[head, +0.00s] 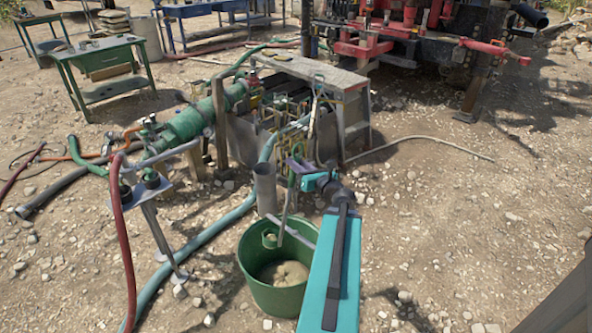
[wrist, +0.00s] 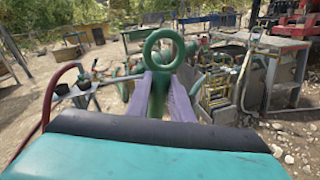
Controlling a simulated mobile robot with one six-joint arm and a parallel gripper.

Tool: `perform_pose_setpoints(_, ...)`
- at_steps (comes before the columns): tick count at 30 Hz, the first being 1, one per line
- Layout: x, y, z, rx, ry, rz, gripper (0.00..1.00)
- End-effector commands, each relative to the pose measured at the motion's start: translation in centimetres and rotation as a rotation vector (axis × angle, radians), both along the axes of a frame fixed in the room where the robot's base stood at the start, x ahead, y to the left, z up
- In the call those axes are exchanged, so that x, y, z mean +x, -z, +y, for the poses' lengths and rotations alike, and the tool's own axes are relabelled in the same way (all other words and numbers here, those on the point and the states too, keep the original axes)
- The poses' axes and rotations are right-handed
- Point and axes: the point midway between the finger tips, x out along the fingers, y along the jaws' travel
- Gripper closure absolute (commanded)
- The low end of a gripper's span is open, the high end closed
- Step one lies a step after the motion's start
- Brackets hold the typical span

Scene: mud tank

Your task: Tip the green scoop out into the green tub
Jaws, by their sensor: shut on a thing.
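The green tub (head: 246,262) stands on the ground in the lower middle of the head view, with pale brown matter (head: 284,273) in its bottom. My gripper (head: 294,165) is above and behind the tub, its purple fingers shut on the handle of the green scoop. In the wrist view the handle's ring (wrist: 163,48) stands up between the fingertips (wrist: 164,90). The handle hangs steeply down from my gripper to the scoop's small green cup (head: 270,239), which shows within the tub's mouth. The cup looks roughly upright. Its contents are too small to tell.
A grey bar (head: 293,233) crosses the tub's mouth. A grey upright tube (head: 265,188) stands behind the tub. A teal hose (head: 212,231) and a dark red hose (head: 128,262) run at left. A metal tank (head: 345,110) stands behind. Gravel at right is open.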

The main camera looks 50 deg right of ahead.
Motion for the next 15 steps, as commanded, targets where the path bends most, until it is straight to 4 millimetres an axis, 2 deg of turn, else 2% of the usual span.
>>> perform_pose_setpoints(15, -0.25, 0.75, -0.86, 0.026, 0.005, -0.003, 1.00)
